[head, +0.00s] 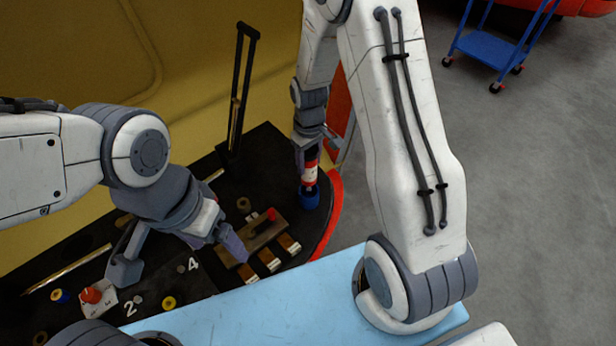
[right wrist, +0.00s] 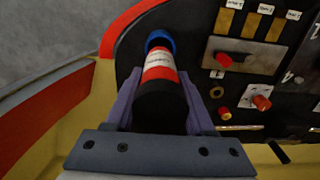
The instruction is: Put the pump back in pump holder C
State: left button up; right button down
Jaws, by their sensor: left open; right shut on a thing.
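The pump (head: 309,175) is a cylinder with a black near part, a red and white labelled band and a blue far end. My right gripper (head: 307,152) is shut on its black part and holds it with the blue end down, over the right end of the dark console. In the right wrist view the pump (right wrist: 160,75) lies between the fingers of the gripper (right wrist: 157,95). I cannot tell whether the blue end touches the console. My left gripper (head: 180,255) is open and empty above the console. I cannot make out a holder marked C.
The dark console (head: 210,285) carries a brown plate with a red knob (head: 269,215), copper blocks (head: 269,260), a red lever (head: 92,295) and numbers. A black upright frame (head: 238,90) stands behind. A red curved rim (head: 332,215) edges the right side. A light blue surface (head: 270,310) lies in front.

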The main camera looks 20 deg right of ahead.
aim_at(309, 173)
jog(key=shift+f, duration=2.4)
jog(key=shift+f, duration=0.15)
jog(key=shift+c, duration=1.3)
grip_release()
